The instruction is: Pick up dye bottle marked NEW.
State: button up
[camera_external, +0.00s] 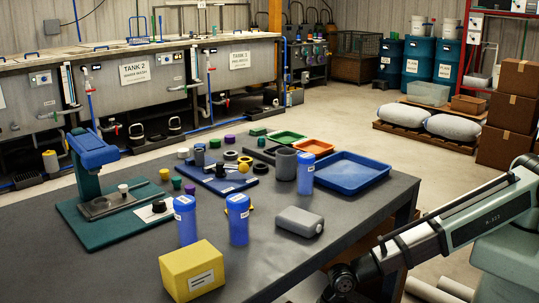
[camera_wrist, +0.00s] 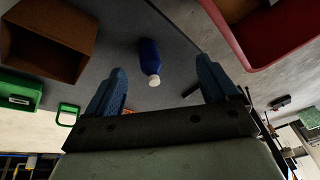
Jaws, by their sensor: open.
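In the wrist view my gripper (camera_wrist: 161,64) is open, with its two blue fingers apart. A dark blue bottle with a white cap (camera_wrist: 150,58) shows beyond the gap between them, and nothing is held. In the external view two blue bottles with white labels stand on the near part of the table, a left one (camera_external: 186,222) and a right one (camera_external: 238,222). A third blue bottle (camera_external: 306,174) stands farther back by the blue tray. The labels are too small to read, so I cannot tell which is marked NEW. My gripper's fingers do not show in the external view.
A yellow box (camera_external: 192,270) and a grey container (camera_external: 299,222) stand near the bottles on the dark table (camera_external: 110,255). A blue tray (camera_external: 352,174) and a teal stand (camera_external: 92,165) flank them. In the wrist view a brown box (camera_wrist: 45,40) and a red bin (camera_wrist: 258,55) show.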

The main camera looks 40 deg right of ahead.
jog(key=s+a+r+n+g+y, duration=0.1)
jog(key=s+a+r, duration=0.2)
jog(key=a+r, duration=0.35)
jog(key=s+a+r+n+g+y, duration=0.1)
jog(key=s+a+r+n+g, duration=0.1)
jog(key=s+a+r, duration=0.35)
jog(key=s+a+r+n+g, duration=0.1)
jog(key=s+a+r, duration=0.1)
jog(key=a+r, duration=0.55)
jog(key=s+a+r+n+g+y, duration=0.2)
jog(key=a+r+n+g, duration=0.1)
jog(key=r, duration=1.7)
jog(key=s+a+r+n+g+y, duration=0.1)
jog(key=a+r+n+g+y, duration=0.15)
jog(key=r, duration=1.75)
jog(key=m+t+h, duration=0.7)
jog(key=m+t, duration=0.2)
jog(key=t, duration=0.2)
send_near(190, 199)
jog(key=f, duration=0.2)
jog(key=shift+y, duration=0.25)
jog(key=x, duration=0.7)
jog(key=shift+w+a+f, duration=0.1)
jog(key=shift+w+f, duration=0.05)
jog(key=shift+w, duration=0.2)
jog(key=shift+x, duration=2.8)
jog(key=shift+s+a, duration=0.1)
jog(key=shift+a, duration=0.1)
jog(key=c, duration=1.2)
